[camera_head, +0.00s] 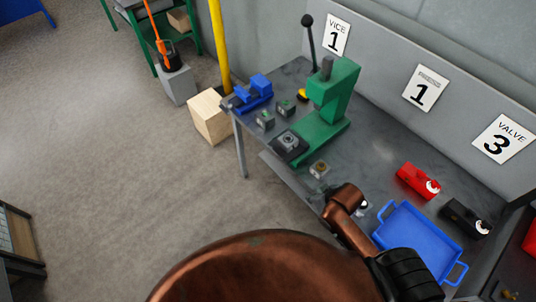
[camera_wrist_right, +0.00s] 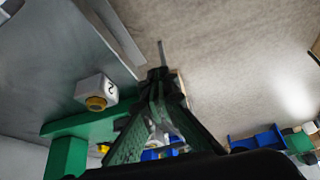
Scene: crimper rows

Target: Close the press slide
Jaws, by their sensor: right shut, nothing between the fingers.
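The green press (camera_head: 335,95) stands on the grey bench with a long black-knobbed lever beside it. Its black slide (camera_head: 290,146), with a silver round fixture on top, sits out in front of the green frame, near the bench's front edge. In the right wrist view, my right gripper (camera_wrist_right: 158,80) is shut and empty, its fingertips meeting. A green bar (camera_wrist_right: 90,125) and a pale box with a brass button (camera_wrist_right: 97,90) are left of it; I cannot tell whether it touches anything. In the head view my copper arm hides the lower middle. My left gripper is not in view.
Small button boxes (camera_head: 319,169) stand near the press. A blue vice (camera_head: 253,94) is on the bench's far end. A blue tray (camera_head: 455,250), a red valve (camera_head: 413,181) and a black valve (camera_head: 462,217) are to the right.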

